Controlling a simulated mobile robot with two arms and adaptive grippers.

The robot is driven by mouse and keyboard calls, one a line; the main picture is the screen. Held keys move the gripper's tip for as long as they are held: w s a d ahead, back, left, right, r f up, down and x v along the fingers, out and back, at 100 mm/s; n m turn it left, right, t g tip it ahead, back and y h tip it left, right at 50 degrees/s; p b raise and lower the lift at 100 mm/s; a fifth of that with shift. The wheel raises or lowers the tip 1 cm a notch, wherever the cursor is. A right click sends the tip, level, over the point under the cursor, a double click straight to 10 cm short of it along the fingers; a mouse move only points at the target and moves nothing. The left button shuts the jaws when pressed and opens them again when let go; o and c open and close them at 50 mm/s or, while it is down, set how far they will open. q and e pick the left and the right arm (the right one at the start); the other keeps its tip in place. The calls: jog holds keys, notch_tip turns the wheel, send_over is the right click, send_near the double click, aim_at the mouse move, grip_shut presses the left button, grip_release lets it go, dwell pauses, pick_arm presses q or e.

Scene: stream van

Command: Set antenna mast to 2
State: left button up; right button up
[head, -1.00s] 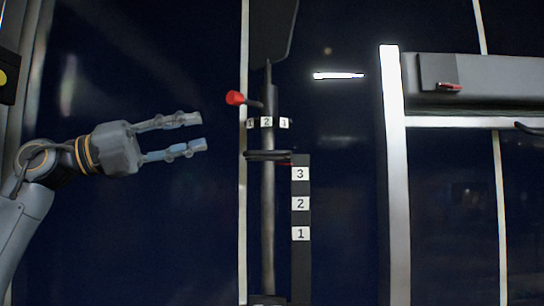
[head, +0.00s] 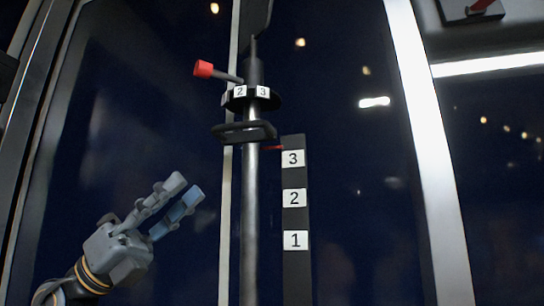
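The antenna mast (head: 250,210) is a grey vertical pole in the middle of the head view. A black crossbar (head: 245,132) sits around it, with a small red pointer (head: 272,148) just above the 3 label on the numbered strip (head: 293,218), marked 3, 2, 1 downward. Above the bar is a dark collar (head: 272,103) with 2 and 3 showing and a lever with a red knob (head: 203,69) pointing left. My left gripper (head: 184,190) is open and empty, left of the pole and below the crossbar, touching nothing. My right gripper is not in view.
A dark panel (head: 256,22) tops the mast. A pale upright post (head: 425,140) and horizontal rail (head: 490,63) stand at right. A dark box with a red handle (head: 482,8) is at the upper right. The space between my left gripper and the pole is clear.

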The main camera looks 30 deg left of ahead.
aim_at(234, 127)
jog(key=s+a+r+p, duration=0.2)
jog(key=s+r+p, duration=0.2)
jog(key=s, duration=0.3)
pick_arm(q)
jog(key=p+x, duration=0.1)
jog(key=x, duration=0.3)
jog(key=s+p+x, duration=0.1)
jog(key=x, duration=0.3)
jog(key=r+p+x, duration=0.1)
jog(key=x, duration=0.3)
jog(key=shift+s+a+r+p, duration=0.15)
jog(key=shift+s+r+p, duration=0.05)
jog(key=shift+s+p, duration=0.2)
jog(key=shift+w+r, duration=0.1)
jog(key=shift+r, duration=0.05)
jog(key=shift+d, duration=0.25)
jog(key=shift+w, duration=0.15)
jog(key=c, duration=0.7)
grip_shut()
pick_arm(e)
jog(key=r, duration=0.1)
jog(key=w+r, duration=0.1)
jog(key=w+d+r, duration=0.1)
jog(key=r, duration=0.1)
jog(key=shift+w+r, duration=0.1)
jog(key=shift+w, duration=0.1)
